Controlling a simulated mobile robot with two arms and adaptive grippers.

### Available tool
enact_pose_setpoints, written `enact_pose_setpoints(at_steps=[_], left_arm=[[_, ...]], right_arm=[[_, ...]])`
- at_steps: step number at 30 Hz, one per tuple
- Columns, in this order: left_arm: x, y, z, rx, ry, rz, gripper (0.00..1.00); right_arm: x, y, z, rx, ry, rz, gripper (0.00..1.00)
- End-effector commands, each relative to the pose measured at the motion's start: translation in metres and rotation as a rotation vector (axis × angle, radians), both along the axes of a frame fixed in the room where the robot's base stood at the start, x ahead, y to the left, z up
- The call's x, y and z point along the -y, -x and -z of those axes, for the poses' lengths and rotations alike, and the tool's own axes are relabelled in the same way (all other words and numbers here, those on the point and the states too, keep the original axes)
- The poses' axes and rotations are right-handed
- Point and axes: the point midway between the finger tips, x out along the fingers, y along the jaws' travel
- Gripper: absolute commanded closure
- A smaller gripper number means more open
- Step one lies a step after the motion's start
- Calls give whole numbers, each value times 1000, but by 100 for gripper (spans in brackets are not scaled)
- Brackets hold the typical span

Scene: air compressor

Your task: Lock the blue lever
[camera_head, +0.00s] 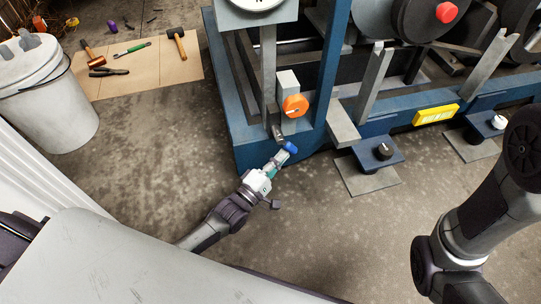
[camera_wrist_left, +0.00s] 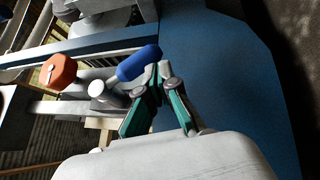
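The blue lever (camera_head: 290,147) sits low on the compressor's blue frame, below an orange knob. It also shows in the left wrist view (camera_wrist_left: 138,63) as a blue rounded handle on a pale metal stem, slanting up to the right. My left gripper (camera_head: 279,160) reaches up to the lever from below left. In the left wrist view its two green-and-grey fingers (camera_wrist_left: 158,72) converge, with their tips together right by the handle's right end. Nothing shows between the tips; whether they touch the handle I cannot tell. My right gripper is out of view.
The orange knob (camera_head: 295,105) is just above the lever, and blue frame bars stand around it. A yellow block (camera_head: 436,115) and a black knob (camera_head: 383,151) are to the right. A white bucket (camera_head: 48,95) and tools on cardboard (camera_head: 150,72) are at left.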

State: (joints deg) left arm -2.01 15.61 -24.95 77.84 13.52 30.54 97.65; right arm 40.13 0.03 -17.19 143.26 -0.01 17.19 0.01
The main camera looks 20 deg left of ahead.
Motion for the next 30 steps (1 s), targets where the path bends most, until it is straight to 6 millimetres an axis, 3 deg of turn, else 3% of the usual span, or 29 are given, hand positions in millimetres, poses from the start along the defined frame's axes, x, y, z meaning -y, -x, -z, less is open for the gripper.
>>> enact_pose_setpoints(at_steps=[15,30], left_arm=[[21,-15,-6,1,0,0,100],[26,-18,-8,2,1,0,100]], right_arm=[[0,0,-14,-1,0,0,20],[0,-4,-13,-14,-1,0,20]])
